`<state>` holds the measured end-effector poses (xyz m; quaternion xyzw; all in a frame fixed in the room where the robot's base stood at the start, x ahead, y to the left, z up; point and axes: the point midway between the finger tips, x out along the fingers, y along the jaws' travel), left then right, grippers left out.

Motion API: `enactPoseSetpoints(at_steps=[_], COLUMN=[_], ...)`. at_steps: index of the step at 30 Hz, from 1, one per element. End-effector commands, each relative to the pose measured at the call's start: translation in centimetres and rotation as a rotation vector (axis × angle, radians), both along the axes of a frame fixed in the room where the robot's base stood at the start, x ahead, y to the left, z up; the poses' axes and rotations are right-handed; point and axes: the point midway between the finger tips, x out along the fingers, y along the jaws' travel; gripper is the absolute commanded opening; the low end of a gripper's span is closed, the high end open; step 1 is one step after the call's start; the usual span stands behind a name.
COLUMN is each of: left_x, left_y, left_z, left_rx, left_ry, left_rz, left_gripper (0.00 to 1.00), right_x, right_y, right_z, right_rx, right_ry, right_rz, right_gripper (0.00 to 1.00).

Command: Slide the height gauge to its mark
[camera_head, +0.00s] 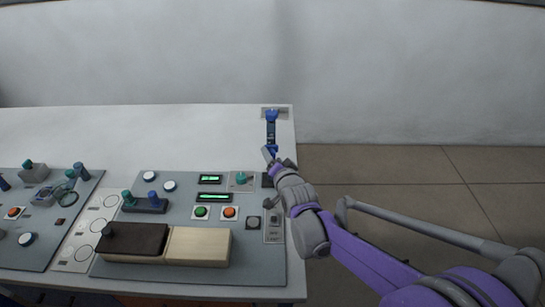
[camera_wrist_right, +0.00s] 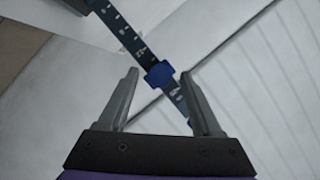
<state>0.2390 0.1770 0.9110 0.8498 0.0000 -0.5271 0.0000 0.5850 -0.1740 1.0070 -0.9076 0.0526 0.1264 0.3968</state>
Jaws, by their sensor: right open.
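The height gauge (camera_head: 271,132) is a dark upright scale with white marks, standing at the back right corner of the table with a blue piece at its top. In the right wrist view its scale (camera_wrist_right: 118,29) runs slantwise, with a blue slider (camera_wrist_right: 160,75) on it. My right gripper (camera_head: 271,155) is at the lower part of the gauge. In the right wrist view it (camera_wrist_right: 159,80) is open, one finger on each side of the slider, with gaps showing. I cannot tell the slider's exact depth between the fingers. The mark is not distinguishable. My left gripper is not in view.
A grey control panel (camera_head: 180,212) with buttons, green displays and small levers lies in front of the gauge. A dark and pale wooden block pair (camera_head: 198,246) sits at its front. The table's right edge is close to the gauge. The white tabletop (camera_head: 130,130) behind the panel is clear.

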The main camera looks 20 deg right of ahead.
Motion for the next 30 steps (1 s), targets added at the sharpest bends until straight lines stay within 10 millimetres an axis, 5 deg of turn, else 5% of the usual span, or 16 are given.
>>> enactPoseSetpoints(at_steps=[15, 30], left_x=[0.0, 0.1], left_y=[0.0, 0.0], left_z=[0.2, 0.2], left_rx=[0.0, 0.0], left_ry=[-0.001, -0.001], left_rz=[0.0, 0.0], left_gripper=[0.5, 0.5], right_x=[-8.4, -9.6], right_y=[0.0, -0.1], right_z=[2.4, 2.7], right_rx=[0.0, 0.0], right_ry=[0.0, 0.0], right_rz=[0.0, 0.0], right_gripper=[0.66, 0.66])
